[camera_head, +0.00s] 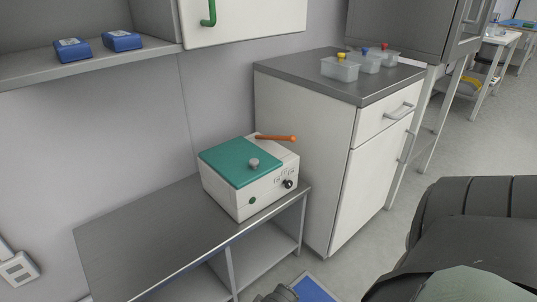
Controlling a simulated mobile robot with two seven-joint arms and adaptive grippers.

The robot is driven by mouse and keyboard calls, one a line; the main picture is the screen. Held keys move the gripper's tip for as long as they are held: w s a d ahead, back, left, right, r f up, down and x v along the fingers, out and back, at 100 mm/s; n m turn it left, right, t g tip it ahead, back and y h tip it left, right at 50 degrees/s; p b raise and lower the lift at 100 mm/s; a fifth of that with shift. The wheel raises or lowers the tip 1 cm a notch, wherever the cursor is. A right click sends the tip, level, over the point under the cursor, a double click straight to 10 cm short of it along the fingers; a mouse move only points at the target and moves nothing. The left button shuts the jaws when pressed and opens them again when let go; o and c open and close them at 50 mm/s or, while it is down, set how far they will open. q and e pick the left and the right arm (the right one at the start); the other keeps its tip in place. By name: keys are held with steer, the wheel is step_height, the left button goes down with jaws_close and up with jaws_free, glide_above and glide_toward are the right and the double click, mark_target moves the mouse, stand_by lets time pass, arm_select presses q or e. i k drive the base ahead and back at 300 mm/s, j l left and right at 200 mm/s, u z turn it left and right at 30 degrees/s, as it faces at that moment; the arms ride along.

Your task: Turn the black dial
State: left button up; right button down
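The black dial (288,184) is a small round knob on the front face of a white box-shaped device (236,207), near its right end. The device has a teal lid (228,161) with a grey knob on top and an orange-handled lever (278,138) at the back. It stands on the right end of a low grey metal bench. Neither of my grippers shows clearly. A dark arm of mine fills the lower right, apart from the dial in the picture. Nothing is seen touching the dial.
The grey bench (137,236) is bare left of the device. A white cabinet (308,153) stands close behind and right, with several clear containers (340,69) on top. A shelf (25,66) with two blue boxes hangs at upper left. Floor shows right of the cabinet.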

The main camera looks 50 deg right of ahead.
mark_target(289, 183)
steer(key=z, duration=1.3)
steer(key=k+l+u, duration=0.2)
steer(key=i+l, duration=0.05)
steer(key=i, duration=0.05)
